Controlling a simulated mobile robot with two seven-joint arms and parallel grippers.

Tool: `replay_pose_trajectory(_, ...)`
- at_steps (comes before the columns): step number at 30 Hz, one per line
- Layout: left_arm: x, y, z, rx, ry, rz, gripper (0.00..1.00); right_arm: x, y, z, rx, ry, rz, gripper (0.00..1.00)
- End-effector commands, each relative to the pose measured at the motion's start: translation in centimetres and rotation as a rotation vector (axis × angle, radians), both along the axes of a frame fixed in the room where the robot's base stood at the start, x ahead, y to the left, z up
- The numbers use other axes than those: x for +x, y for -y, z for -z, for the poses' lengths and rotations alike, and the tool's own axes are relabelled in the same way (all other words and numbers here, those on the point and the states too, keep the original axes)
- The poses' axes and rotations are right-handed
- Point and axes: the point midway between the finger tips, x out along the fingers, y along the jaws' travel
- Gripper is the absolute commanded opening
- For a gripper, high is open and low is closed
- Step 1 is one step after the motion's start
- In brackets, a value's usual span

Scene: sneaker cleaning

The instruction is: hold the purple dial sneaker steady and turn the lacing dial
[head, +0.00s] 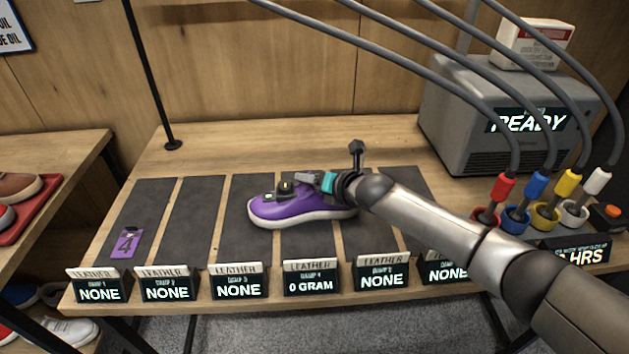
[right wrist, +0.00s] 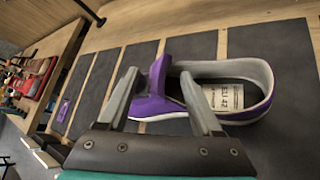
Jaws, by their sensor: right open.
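The purple sneaker (head: 275,208) with a white sole lies on a dark mat strip at the middle of the bench, toe to the left. In the right wrist view the purple sneaker (right wrist: 255,113) shows its open collar and a labelled insole. A small dark piece with a yellow mark (head: 286,187), apparently the lacing dial, sits on its top. My right gripper (head: 306,179) is over the sneaker's top, close to that piece. In the right wrist view the right gripper (right wrist: 158,80) is open, its fingers either side of the purple tongue; contact is unclear. My left gripper is out of view.
Label stands (head: 238,282) line the bench's front edge. A purple tag (head: 124,243) lies on the left strip. A grey machine (head: 465,115) reading READY stands at the back right, its hoses running to coloured cups (head: 516,220). The strips left of the sneaker are mostly clear.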

Motion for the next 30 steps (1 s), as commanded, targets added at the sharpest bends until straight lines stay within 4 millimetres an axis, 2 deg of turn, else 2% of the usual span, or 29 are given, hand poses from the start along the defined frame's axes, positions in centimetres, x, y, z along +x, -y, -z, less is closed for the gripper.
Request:
replay_pose_trajectory(5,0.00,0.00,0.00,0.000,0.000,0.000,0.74,0.00,-0.01,-0.01,0.000,0.000,0.000,0.66)
replay_pose_trajectory(23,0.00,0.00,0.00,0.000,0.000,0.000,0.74,-0.02,0.04,0.02,-0.001,0.000,0.001,0.00)
replay_pose_trajectory(30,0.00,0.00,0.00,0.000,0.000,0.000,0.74,-0.03,0.04,0.04,-0.001,0.000,0.001,0.00)
